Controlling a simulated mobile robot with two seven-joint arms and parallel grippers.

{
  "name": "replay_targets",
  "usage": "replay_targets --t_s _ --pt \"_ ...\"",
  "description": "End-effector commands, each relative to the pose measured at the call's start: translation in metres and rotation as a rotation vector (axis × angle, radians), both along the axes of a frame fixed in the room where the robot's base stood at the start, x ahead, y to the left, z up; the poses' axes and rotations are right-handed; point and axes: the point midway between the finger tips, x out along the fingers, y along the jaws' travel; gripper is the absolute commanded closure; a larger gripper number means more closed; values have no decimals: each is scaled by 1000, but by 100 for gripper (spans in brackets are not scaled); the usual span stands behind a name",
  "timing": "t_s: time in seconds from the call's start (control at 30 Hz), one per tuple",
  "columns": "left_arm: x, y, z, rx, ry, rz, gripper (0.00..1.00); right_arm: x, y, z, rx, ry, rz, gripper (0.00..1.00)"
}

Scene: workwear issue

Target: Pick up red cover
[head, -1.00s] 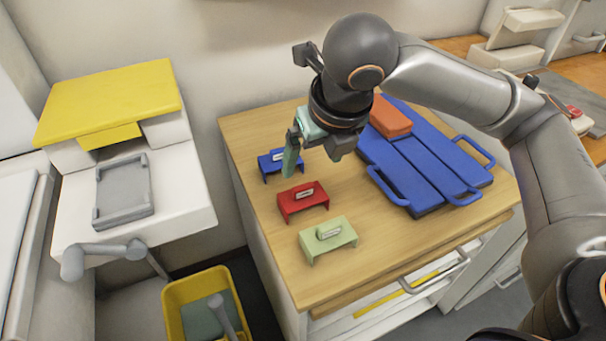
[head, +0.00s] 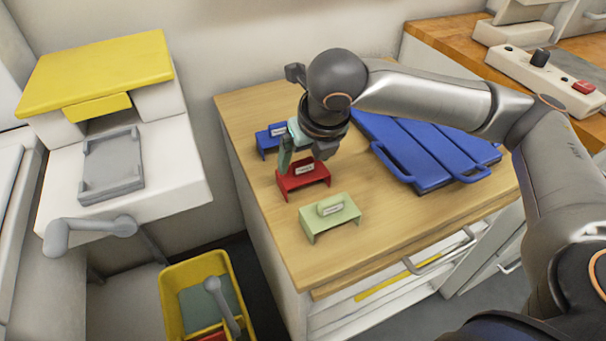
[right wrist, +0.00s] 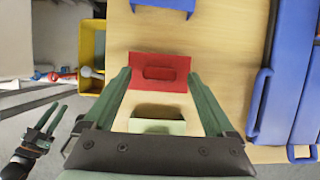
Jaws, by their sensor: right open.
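The red cover (head: 303,183) stands on the wooden counter top between the blue cover and the pale green cover. It has a raised grip with a white label. My right gripper (head: 305,160) is open just above it, pointing down, and hides part of its back. In the right wrist view the red cover (right wrist: 160,84) shows between the two green fingers, with a gap to each side of its grip; I cannot tell how far above it the fingertips are. My left gripper (right wrist: 48,122) shows at the lower left of the right wrist view, its fingers apart and empty.
The blue cover (head: 268,142) is close behind and the pale green cover (head: 330,217) close in front. Blue handled panels (head: 430,150) lie to the right. A yellow bin (head: 172,305) stands on the floor left of the counter, below a yellow-topped machine (head: 95,72).

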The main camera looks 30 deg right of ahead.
Motion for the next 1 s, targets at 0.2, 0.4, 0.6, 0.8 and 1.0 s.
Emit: replay_targets --t_s 0.2,0.4,0.6,0.8,1.0 --pt "-2 2 -1 2 0 1 68 5 0 -11 0 -1 2 10" --pt "-4 2 -3 3 6 1 68 4 1 -11 1 -1 3 22" --pt "-5 2 -3 3 7 2 68 4 1 -10 1 -1 3 45" --pt "-5 2 -4 3 7 2 68 4 1 -10 1 -1 3 67" --pt "-4 2 -4 3 6 2 68 4 1 -10 1 -1 3 90"
